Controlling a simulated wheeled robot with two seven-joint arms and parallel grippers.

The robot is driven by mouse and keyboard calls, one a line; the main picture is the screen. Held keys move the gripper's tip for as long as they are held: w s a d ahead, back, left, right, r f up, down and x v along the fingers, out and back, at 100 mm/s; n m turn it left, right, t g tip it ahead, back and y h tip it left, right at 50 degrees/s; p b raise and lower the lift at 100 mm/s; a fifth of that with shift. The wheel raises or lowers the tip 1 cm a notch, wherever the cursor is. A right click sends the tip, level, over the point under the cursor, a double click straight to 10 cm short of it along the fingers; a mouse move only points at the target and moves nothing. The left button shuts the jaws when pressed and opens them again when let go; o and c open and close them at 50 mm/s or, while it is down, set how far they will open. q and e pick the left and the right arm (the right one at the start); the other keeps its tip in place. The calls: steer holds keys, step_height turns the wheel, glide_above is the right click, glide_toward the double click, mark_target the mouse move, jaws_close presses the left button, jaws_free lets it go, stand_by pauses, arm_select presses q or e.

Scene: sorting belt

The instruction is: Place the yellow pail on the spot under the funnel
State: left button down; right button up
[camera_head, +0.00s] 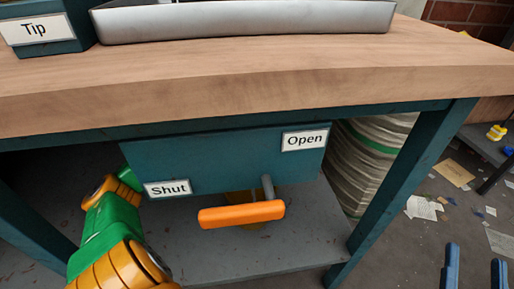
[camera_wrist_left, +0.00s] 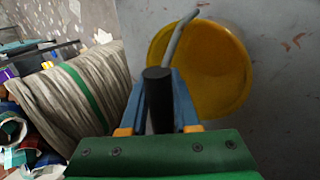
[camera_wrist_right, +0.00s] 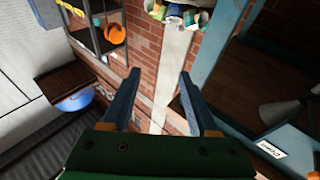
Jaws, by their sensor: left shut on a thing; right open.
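The yellow pail (camera_wrist_left: 228,70) shows from above in the left wrist view, its mouth open, over a grey surface. In the head view only a sliver of it (camera_head: 240,197) shows behind the orange lever bar and below the teal panel. My left gripper (camera_wrist_left: 160,98) is shut on a black grip with a grey rod reaching over the pail; I take this as the pail's handle. Whether the pail's base touches the shelf is hidden. My right gripper (camera_head: 476,262) is open and empty; it also shows in the right wrist view (camera_wrist_right: 160,85). I cannot make out the funnel or spot.
A teal panel (camera_head: 225,160) labelled Shut and Open hangs under the wooden tabletop (camera_head: 270,70), with an orange lever bar (camera_head: 242,214) before it. Table legs (camera_head: 400,190) and stacked sacks (camera_head: 368,165) stand to the right. The grey shelf (camera_head: 305,240) has bare room.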

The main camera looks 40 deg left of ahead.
steer(key=shift+f, duration=0.1)
arm_select(q)
steer(key=c, duration=0.7)
jaws_free()
steer(key=shift+o, duration=0.2)
steer(key=p+v, duration=0.1)
steer(key=v, duration=0.3)
steer(key=shift+p, duration=0.4)
steer(key=p+v, duration=0.1)
steer(key=v, duration=0.2)
steer(key=shift+s+a+r, duration=0.1)
steer(key=shift+s+r, duration=0.05)
steer(key=shift+r, duration=0.1)
arm_select(e)
steer(key=s+d+f+g+h, duration=0.2)
steer(key=f+g, duration=0.4)
steer(key=f, duration=0.3)
steer(key=s+d+f+m+g+h, duration=0.1)
steer(key=s+f+g, duration=0.3)
steer(key=f, duration=0.6)
steer(key=shift+s+d+g+h, duration=0.4)
steer(key=shift+d+g, duration=0.1)
steer(key=shift+g, duration=0.7)
steer(key=shift+w, duration=0.1)
